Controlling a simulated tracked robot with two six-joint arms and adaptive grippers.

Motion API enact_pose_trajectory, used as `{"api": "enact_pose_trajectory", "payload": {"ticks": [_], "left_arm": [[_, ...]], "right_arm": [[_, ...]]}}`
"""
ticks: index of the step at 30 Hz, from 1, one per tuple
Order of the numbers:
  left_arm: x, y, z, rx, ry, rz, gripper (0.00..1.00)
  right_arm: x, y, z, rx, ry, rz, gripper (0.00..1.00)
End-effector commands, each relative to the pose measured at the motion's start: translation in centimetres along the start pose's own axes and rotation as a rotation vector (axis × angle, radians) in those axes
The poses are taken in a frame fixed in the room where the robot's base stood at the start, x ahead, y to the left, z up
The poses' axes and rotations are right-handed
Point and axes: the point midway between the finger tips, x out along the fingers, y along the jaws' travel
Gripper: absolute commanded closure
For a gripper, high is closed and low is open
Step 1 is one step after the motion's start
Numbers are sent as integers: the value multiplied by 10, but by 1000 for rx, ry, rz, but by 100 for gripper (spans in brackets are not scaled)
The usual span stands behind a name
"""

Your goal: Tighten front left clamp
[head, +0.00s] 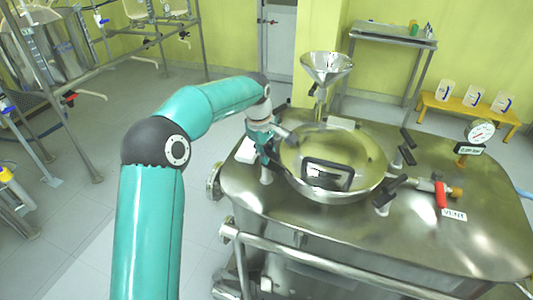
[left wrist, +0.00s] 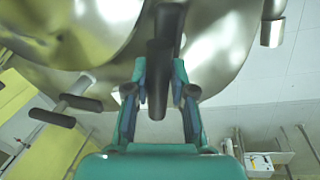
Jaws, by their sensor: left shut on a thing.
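The round steel lid (head: 350,160) with a black handle (head: 328,176) sits on top of the reactor. My left gripper (head: 268,152) is at the lid's left edge, pointing down, and hides most of the clamp there in the head view. In the left wrist view, the two fingers of my left gripper (left wrist: 159,82) are shut on the dark clamp handle (left wrist: 157,98), which lies between them. How tight the clamp is, I cannot tell. My right gripper is not in view.
Other black-handled clamps stand at the lid's front right (head: 388,188) and right (head: 407,147). A steel funnel (head: 326,68) rises behind the lid. A red-handled valve (head: 440,194) and a gauge (head: 479,131) are on the right. A steel rail (head: 320,263) runs along the front.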

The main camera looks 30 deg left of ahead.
Motion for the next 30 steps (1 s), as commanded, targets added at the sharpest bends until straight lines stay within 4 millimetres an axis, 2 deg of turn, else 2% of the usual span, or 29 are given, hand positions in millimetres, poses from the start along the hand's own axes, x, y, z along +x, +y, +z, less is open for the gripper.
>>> {"api": "enact_pose_trajectory", "payload": {"ticks": [21, 30], "left_arm": [[0, 4, 0, -662, 133, 10, 100], [-1, 5, -1, -876, 174, 12, 100]], "right_arm": [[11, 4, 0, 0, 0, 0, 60], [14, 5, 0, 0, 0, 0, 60]]}}
